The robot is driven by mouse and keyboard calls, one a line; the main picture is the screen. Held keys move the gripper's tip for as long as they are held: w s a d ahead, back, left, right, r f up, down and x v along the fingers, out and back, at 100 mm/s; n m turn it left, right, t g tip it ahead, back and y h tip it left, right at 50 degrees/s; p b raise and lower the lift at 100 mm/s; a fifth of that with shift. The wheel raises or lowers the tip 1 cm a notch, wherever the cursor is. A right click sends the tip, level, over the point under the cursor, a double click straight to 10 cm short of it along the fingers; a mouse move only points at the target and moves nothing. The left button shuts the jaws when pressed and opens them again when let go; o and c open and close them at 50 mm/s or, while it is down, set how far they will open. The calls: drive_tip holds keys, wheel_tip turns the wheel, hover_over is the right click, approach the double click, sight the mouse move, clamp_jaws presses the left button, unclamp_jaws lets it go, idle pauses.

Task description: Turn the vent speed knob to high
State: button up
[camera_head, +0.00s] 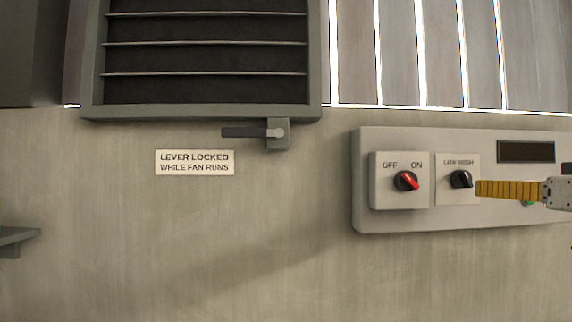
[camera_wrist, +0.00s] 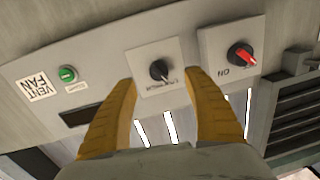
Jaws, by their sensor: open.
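The vent speed knob (camera_head: 461,179) is small and black, on a light plate marked LOW and HIGH. It also shows in the wrist view (camera_wrist: 160,71), where the picture is turned about upside down. I cannot tell clearly which mark its pointer faces. My gripper (camera_head: 480,188) has yellow ribbed fingers and is just right of the knob in the head view. In the wrist view my gripper (camera_wrist: 160,80) is open and empty, its fingertips on either side of the knob and apart from it.
A red-handled OFF/ON knob (camera_head: 406,181) sits left of the speed knob. A dark display (camera_head: 526,152) and a green button (camera_wrist: 67,73) share the panel (camera_head: 440,219). A slatted vent (camera_head: 206,60), its lever (camera_head: 255,132) and a lever-lock sign (camera_head: 194,162) are at left.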

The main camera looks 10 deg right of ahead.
sight(469, 181)
drive_tip(key=w, duration=0.3)
drive_tip(key=w+p, duration=0.1)
drive_tip(key=w, duration=0.3)
drive_tip(key=w+r+p, duration=0.1)
drive_tip(key=w, duration=0.2)
drive_tip(key=shift+w+d+r, duration=0.1)
drive_tip(key=shift+w+d, duration=0.15)
drive_tip(key=shift+w, duration=0.05)
drive_tip(key=shift+s, duration=0.1)
drive_tip(key=c, duration=1.2)
